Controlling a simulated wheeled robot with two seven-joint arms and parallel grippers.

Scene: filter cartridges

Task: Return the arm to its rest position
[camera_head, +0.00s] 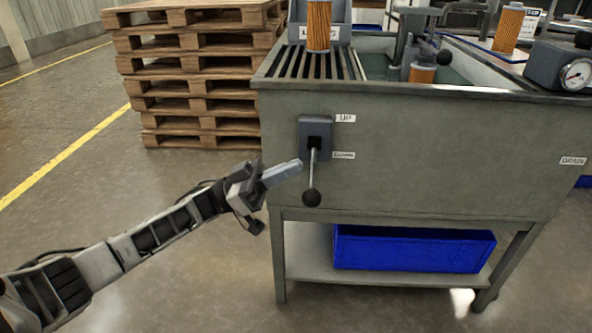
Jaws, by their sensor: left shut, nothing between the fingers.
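My left gripper (283,173) is shut and empty, at the end of my left arm reaching in from the lower left. Its fingertips point right, just left of the lever (312,178) on the front of the grey wash station (450,145). The lever hangs down from its slotted plate, with its black ball knob at the bottom, below the lower label. In the picture there is a small gap between the fingertips and the lever; the depth between them is hard to tell. My right gripper is not in view.
An orange filter cartridge (319,26) stands on the slatted rack (300,64). Another cartridge (422,73) sits under a clamp in the basin, and one (508,28) stands at the back right. Stacked pallets (205,88) are behind. A blue bin (415,248) sits on the lower shelf. The floor at left is clear.

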